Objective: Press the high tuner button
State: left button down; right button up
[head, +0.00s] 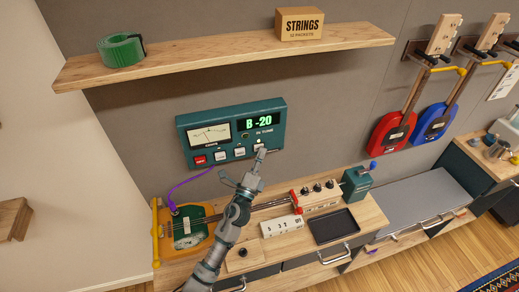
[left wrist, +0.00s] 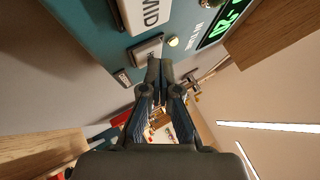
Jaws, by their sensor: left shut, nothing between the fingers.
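The teal tuner (head: 232,112) hangs on the grey wall below the shelf, with a needle meter and a green display reading "B -20". A red button and several pale buttons run along its lower edge. In the left wrist view the MID button (left wrist: 150,12) is at the top. A pale button (left wrist: 146,51), its label mostly hidden, lies beside a small lit lamp (left wrist: 173,42). My left gripper (head: 261,152) is shut and empty, its tips at the tuner's lower right. In the wrist view its fingertips (left wrist: 160,66) overlap the pale button's edge; I cannot tell whether they touch.
The shelf (head: 190,62) above holds green tape (head: 121,50) and a strings box (head: 299,24). Below, the workbench holds a yellow guitar (head: 187,232), a number block (head: 282,226) and a black tray (head: 333,226). Red (head: 392,131) and blue (head: 434,122) guitars hang at right.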

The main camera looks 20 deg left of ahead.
dwell(0.3)
pick_arm(q)
jog(key=shift+s+d, duration=0.35)
jog(key=shift+s, duration=0.45)
jog(key=s+d, duration=0.1)
jog(key=s, duration=0.1)
jog(key=s+d, duration=0.2)
jog(key=shift+a, duration=0.1)
dwell(0.8)
